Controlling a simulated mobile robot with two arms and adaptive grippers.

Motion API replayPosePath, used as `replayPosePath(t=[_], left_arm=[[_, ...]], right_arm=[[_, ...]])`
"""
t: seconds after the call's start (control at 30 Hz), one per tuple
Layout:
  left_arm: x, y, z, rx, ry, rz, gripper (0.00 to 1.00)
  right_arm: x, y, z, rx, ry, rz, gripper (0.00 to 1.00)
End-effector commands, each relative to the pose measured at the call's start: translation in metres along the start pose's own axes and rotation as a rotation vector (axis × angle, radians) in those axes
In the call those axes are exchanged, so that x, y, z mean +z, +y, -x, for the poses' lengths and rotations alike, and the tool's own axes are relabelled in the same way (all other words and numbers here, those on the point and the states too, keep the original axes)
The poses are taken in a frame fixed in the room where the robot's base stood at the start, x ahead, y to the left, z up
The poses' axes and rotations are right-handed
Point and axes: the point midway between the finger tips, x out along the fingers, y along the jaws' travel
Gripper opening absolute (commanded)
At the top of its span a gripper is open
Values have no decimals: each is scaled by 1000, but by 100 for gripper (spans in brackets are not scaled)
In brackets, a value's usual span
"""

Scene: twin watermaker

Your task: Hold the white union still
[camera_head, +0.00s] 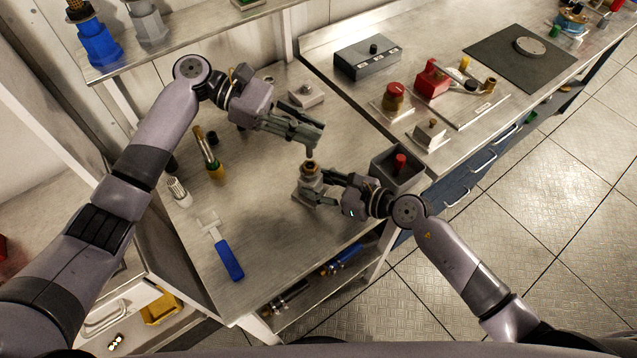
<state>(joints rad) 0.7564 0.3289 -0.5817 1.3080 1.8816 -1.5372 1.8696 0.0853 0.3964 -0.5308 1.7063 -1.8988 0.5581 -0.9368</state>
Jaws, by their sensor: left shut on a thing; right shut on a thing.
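The white union (310,187) looks pale grey, with a brass-coloured ring at its top. It stands upright near the right edge of the left steel bench. My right gripper (326,179) comes from the right and is shut on the union's side; its fingers hide part of it. My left gripper (311,137) is above the union, shut on a small slim part (309,153) that points down towards the union's top. Most of that part is hidden by the fingers. Whether its tip touches the brass ring cannot be told.
A dark open bin (397,168) with a red item stands close to my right gripper. A blue-handled scraper (228,257), a brush (210,155) and a white ribbed fitting (179,191) lie or stand at left. A small metal block (306,95) is behind. The front middle of the bench is clear.

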Motion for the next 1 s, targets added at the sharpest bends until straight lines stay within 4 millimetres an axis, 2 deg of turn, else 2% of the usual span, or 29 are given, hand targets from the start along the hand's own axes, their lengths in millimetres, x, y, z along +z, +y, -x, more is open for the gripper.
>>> replayPosePath(t=[0.27, 0.57, 1.0], left_arm=[[0, 0, 0, 0, 0, 0, 0], [-4, 0, -1, 0, -1, 1, 0], [-29, 1, -9, 0, -1, -1, 0]], right_arm=[[0, 0, 0, 0, 0, 0, 0], [0, 0, 0, 0, 0, 0, 0], [0, 0, 0, 1, 0, 0, 0]])
